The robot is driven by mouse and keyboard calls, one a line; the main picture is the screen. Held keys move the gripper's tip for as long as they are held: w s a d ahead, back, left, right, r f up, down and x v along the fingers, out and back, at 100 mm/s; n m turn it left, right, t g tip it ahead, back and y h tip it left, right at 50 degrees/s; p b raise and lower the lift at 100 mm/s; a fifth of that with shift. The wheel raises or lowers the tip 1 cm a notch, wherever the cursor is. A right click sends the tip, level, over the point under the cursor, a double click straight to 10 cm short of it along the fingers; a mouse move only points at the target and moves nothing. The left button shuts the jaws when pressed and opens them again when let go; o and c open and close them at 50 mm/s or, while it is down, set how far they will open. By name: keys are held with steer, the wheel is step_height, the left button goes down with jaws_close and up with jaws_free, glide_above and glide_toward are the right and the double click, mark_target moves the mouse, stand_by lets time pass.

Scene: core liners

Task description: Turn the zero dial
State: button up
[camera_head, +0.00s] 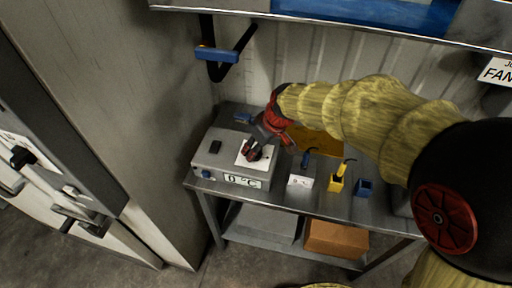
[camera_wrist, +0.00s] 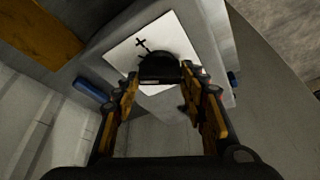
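The zero dial is a dark round knob (camera_wrist: 165,52) on a white square plate (camera_wrist: 125,52) with a small black cross mark. The plate (camera_head: 243,158) lies on top of a grey metal box (camera_head: 211,161) whose front display reads about "0 °C". My gripper (camera_head: 254,151) reaches down onto the dial and partly hides it in the head view. In the wrist view my gripper (camera_wrist: 160,76) has its fingers spread, one on each side of the dial's near edge. I cannot tell whether the fingertips touch it.
The box stands at the left end of a metal bench (camera_head: 275,193). To its right are a small white card (camera_head: 300,181), a yellow holder (camera_head: 336,184) and a blue holder (camera_head: 364,188). An orange-brown mat (camera_head: 322,142) lies behind. A blue-handled bracket (camera_head: 216,55) hangs on the wall.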

steer(key=o, duration=0.5)
steer(key=shift+c, duration=0.2)
steer(key=v, duration=1.2)
steer(key=shift+w+m, duration=0.1)
steer(key=shift+m, duration=0.2)
